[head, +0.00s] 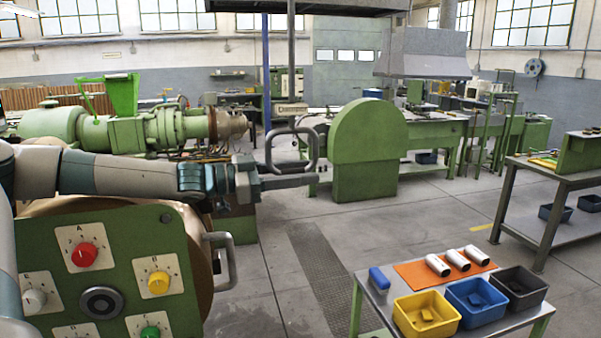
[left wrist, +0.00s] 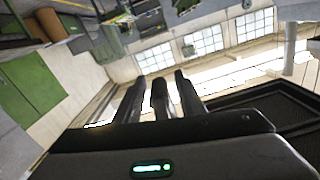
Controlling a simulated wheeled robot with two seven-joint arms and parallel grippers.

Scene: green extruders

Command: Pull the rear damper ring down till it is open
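The grey damper ring (head: 312,146), a rounded loop, hangs below a small label plate (head: 290,110) on a rod from the dark hood above. My left gripper (head: 292,181) reaches in from the left at the ring's lower bar. In the left wrist view, its two dark fingers (left wrist: 160,100) stand apart with a dark bar between them, and narrow gaps show on both sides. The bar seems to be part of the ring. The fingers look open around it, not clamped. My right gripper is not in view.
A green panel with coloured knobs (head: 115,265) and a side handle (head: 228,262) stands below my left arm. A small table at the lower right holds yellow (head: 427,316), blue (head: 476,302) and dark bins (head: 519,287). A green rounded housing (head: 368,150) stands behind the ring.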

